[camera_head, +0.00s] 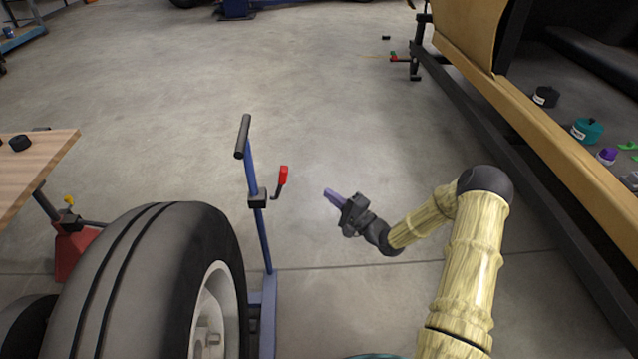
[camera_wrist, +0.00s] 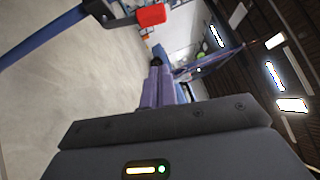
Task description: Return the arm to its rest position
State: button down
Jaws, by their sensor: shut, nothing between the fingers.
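My arm is stretched forward from the lower right of the head view, bent at the elbow, over open concrete floor. My gripper (camera_head: 333,195) has purple fingers and points up and to the left, just right of a blue stand's red lever. In the wrist view my gripper (camera_wrist: 157,68) shows its purple fingers together, with nothing visible between them. The fingers are apart from the red lever (camera_wrist: 151,16).
A blue stand (camera_head: 263,240) with a red lever (camera_head: 283,175) rises beside a large tyre (camera_head: 150,280). A wooden table (camera_head: 45,150) is at left. The middle floor (camera_head: 330,110) is clear.

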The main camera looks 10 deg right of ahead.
jog(key=shift+v, duration=1.15)
jog(key=s+r+n+g+h, duration=0.4)
jog(key=s, duration=0.5)
jog(key=s+a+r+n+g+h, duration=0.1)
jog(key=s+r+n+g+h, duration=0.35)
jog(key=s, duration=0.45)
jog(key=s+r+n+g+h, duration=0.3)
jog(key=s+n+g+h, duration=0.1)
jog(key=s, duration=0.6)
notch_tip(320, 180, up, 37)
jog(key=p, duration=3.7)
jog(key=shift+w+f, duration=0.2)
jog(key=shift+w, duration=0.1)
